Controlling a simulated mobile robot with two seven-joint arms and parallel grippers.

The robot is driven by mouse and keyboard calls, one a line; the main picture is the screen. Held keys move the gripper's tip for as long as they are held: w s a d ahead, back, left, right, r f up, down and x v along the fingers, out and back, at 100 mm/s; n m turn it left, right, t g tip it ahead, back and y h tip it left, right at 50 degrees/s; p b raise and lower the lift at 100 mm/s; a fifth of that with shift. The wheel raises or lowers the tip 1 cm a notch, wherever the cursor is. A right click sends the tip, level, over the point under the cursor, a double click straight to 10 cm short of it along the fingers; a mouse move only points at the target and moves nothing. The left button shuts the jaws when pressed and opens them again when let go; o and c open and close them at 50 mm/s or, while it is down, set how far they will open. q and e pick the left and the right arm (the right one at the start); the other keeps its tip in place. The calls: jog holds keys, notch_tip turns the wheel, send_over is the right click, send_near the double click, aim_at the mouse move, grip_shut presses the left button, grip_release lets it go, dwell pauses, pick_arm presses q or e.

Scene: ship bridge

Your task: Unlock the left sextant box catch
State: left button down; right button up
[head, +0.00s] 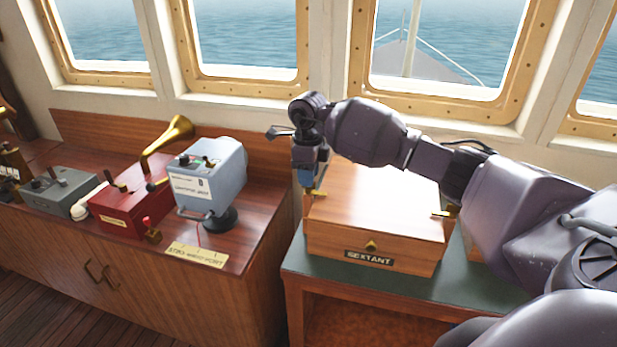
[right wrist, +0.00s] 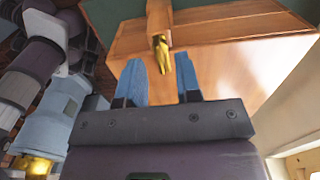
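The wooden sextant box (head: 375,238) sits on a green-topped stand, its lid down, with a "SEXTANT" plate and brass knob in front. Its left brass catch (head: 316,194) is at the left edge of the lid, partly hidden by my right gripper (head: 307,179). The right brass catch (head: 440,213) is at the other edge. In the right wrist view, the blue fingers of my right gripper (right wrist: 164,75) are apart, with the left catch (right wrist: 161,53) showing between and just beyond their tips. I cannot tell whether they touch it. My left gripper is not in view.
A wooden console (head: 130,265) stands left of the box, with a narrow gap. It carries a pale blue device (head: 215,178), a red box with a brass horn (head: 130,205) and a grey box (head: 62,188). Windows line the wall behind.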

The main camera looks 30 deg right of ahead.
jog(key=shift+f, duration=0.85)
grip_shut()
